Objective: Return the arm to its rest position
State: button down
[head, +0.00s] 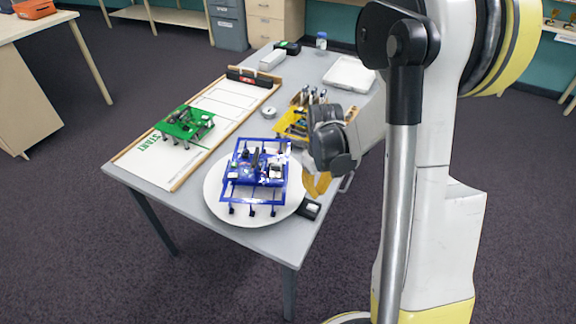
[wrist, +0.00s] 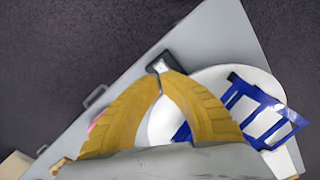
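My gripper (head: 317,186) is low over the near right side of the table, at the right rim of a round white turntable (head: 222,207). In the wrist view its two yellow fingers (wrist: 161,82) meet at the tips with nothing seen between them. A blue frame-like model (head: 252,178) stands on the turntable; part of it shows right of the fingers in the wrist view (wrist: 262,112). A small black box (head: 309,209) with a light top lies beside the turntable, just beyond the fingertips in the wrist view (wrist: 158,65). My arm fills the right side.
A green model (head: 185,123) stands on a long track board (head: 222,98) marked START. A yellow model (head: 291,122) is partly hidden behind my gripper. A white tray (head: 350,74) and a small bottle (head: 321,42) are at the table's far end.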

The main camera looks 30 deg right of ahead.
jog(key=shift+r, duration=0.1)
jog(key=s+a+r+t, duration=0.2)
jog(key=s+a+r, duration=0.1)
jog(key=r, duration=0.3)
jog(key=s+a+r+m+t, duration=0.1)
jog(key=s+a+r+t, duration=0.1)
jog(key=s+a+r, duration=0.2)
jog(key=s+a+r+t, duration=0.3)
jog(key=a+r, duration=0.3)
jog(key=r, duration=0.3)
jog(key=shift+s+a+m, duration=0.25)
jog(key=shift+s+m, duration=0.05)
jog(key=shift+s, duration=0.15)
